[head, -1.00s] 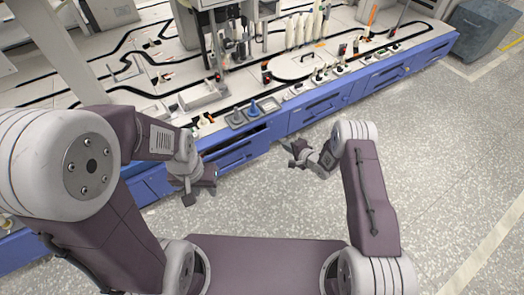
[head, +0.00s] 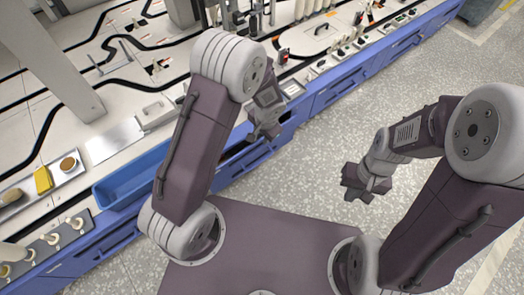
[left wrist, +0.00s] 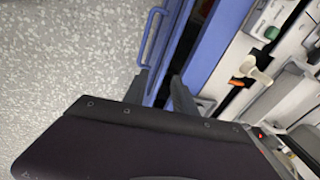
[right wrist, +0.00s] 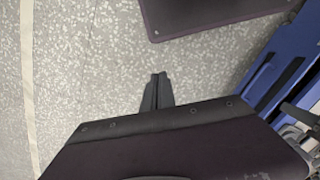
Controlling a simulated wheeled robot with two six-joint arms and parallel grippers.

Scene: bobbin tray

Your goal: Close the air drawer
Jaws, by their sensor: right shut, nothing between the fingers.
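A blue drawer (left wrist: 162,62) with a bar handle stands partly out from the bench in the left wrist view, with a dark gap behind its front. I see no label naming the air drawer. My left gripper (left wrist: 158,90) is open, with blue drawer surface showing between its fingers; contact cannot be told. In the head view my left gripper (head: 270,132) is over the bench's front edge, and my arm hides part of the drawers. My right gripper (head: 362,190) is shut and empty above the floor, away from the bench; it also shows in the right wrist view (right wrist: 158,78).
A tray (head: 50,182) with a yellow item lies on the white benchtop. The speckled floor (head: 310,165) in front of the bench is clear.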

